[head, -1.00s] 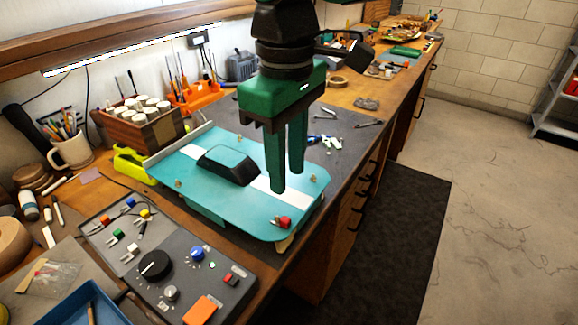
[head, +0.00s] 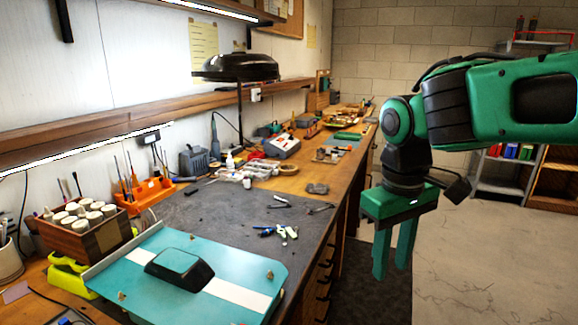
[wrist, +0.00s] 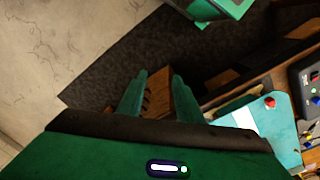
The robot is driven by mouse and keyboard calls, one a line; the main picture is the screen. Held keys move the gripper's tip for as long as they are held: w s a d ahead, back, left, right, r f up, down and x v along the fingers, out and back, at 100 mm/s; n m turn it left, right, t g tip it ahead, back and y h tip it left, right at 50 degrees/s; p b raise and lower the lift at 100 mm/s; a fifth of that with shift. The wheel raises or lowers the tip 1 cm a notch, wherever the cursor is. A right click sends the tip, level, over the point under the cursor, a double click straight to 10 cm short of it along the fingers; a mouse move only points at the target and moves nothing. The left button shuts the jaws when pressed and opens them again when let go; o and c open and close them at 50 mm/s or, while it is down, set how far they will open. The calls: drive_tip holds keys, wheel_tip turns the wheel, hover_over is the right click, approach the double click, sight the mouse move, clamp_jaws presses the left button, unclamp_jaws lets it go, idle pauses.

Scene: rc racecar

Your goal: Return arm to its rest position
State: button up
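My green arm (head: 520,98) reaches in from the right edge of the head view, bent at its elbow. My gripper (head: 393,270) hangs from it with fingers pointing down. The gripper is to the right of the workbench, over the floor side. Its two fingers stand apart with nothing between them; they also show apart in the wrist view (wrist: 157,85). The teal racecar panel (head: 240,262), with a white stripe and a raised black-edged hood (head: 180,268), lies on the bench at lower left, well apart from the gripper. Part of it shows in the wrist view (wrist: 270,122).
The long workbench (head: 302,186) runs away along the left wall, with drawers on its front. A black lamp (head: 238,68), a wooden box of white-capped jars (head: 85,235) and several tools stand on it. Shelves (head: 500,180) stand at the back right. The concrete floor (head: 480,260) is clear.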

drive_tip(key=s+d+f+m, duration=0.4)
drive_tip(key=s+d, duration=0.3)
drive_tip(key=d, duration=0.4)
drive_tip(key=s+d+f+m, duration=0.5)
drive_tip(key=s+d+m, duration=0.2)
drive_tip(key=d, duration=0.4)
drive_tip(key=shift+s+d+y, duration=0.25)
drive_tip(key=shift+s+y, duration=0.15)
drive_tip(key=shift+s, duration=0.25)
drive_tip(key=shift+w+f, duration=0.2)
drive_tip(key=shift+w, duration=0.45)
drive_tip(key=shift+a, duration=0.1)
